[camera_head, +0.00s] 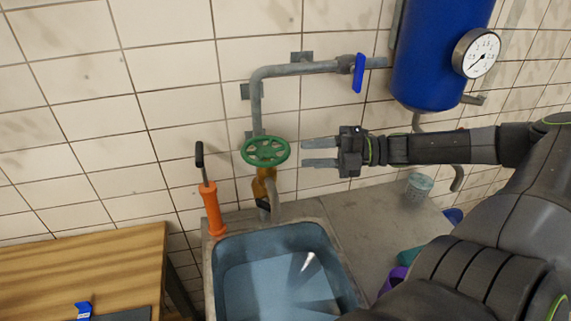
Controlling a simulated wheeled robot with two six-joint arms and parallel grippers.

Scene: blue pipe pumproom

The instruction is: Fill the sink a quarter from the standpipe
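The blue sink (262,242) is set in a grey counter at the bottom middle. Its floor is pale blue with a bright streak; I cannot tell whether this is water or shine. The standpipe (257,108) runs down the tiled wall behind it, with a green handwheel (266,152) above a brass body and a grey spout over the sink's back edge. My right gripper (304,153) comes from the right, fingers apart and empty, pointing left at the handwheel with a small gap in the picture. My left gripper is out of view.
A blue lever (359,73) sits on the upper pipe beside a blue tank (437,50) with a gauge (475,53). An orange hand pump (211,208) stands left of the standpipe. A glass (417,189) stands on the counter. A wooden table (85,265) is at the left.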

